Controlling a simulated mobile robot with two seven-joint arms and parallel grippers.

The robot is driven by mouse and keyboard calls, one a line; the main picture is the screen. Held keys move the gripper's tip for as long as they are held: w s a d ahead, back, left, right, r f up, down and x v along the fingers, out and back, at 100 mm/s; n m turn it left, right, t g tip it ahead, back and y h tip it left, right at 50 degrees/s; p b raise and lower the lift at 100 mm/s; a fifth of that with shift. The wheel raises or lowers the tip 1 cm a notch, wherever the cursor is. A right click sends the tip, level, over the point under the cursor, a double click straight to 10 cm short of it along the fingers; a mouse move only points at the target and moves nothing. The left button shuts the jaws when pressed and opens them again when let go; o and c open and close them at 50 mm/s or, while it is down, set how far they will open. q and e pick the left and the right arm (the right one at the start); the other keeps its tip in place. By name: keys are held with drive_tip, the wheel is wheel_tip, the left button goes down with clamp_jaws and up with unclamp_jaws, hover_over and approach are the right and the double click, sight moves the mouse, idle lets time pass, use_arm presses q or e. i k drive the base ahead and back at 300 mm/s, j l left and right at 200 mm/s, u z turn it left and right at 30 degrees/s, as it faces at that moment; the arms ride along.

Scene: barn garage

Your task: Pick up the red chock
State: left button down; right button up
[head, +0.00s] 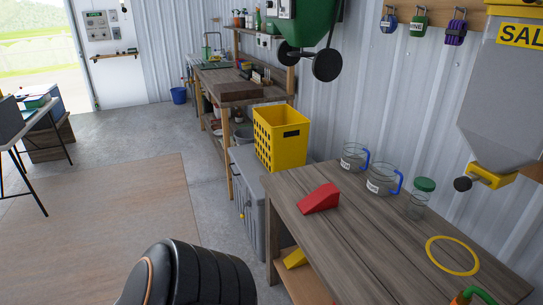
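The red chock (319,199) is a wedge-shaped block. It rests on the wooden workbench top (345,240), near its left edge and toward the far end. Nothing is touching or covering it. Neither of my grippers shows in the head view, so I cannot see whether they are open or shut.
Two clear labelled jugs with blue handles (382,181) and a green-lidded jar (418,200) stand behind the chock. A yellow ring (452,255) lies to the right. A yellow wedge (295,258) is on the lower shelf. A yellow crate (281,140) stands beyond the bench.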

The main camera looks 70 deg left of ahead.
sight(327, 197)
drive_tip(key=u, duration=1.85)
drive_tip(key=i+j+z, duration=0.1)
drive_tip(key=z, duration=0.45)
drive_tip(key=i+j+z, duration=0.1)
drive_tip(key=j+z, duration=0.15)
drive_tip(key=j, duration=0.2)
drive_tip(key=j+z, duration=0.25)
drive_tip(key=j, duration=0.2)
drive_tip(key=j+z, duration=0.3)
drive_tip(key=j, duration=1.55)
drive_tip(key=i+j, duration=0.05)
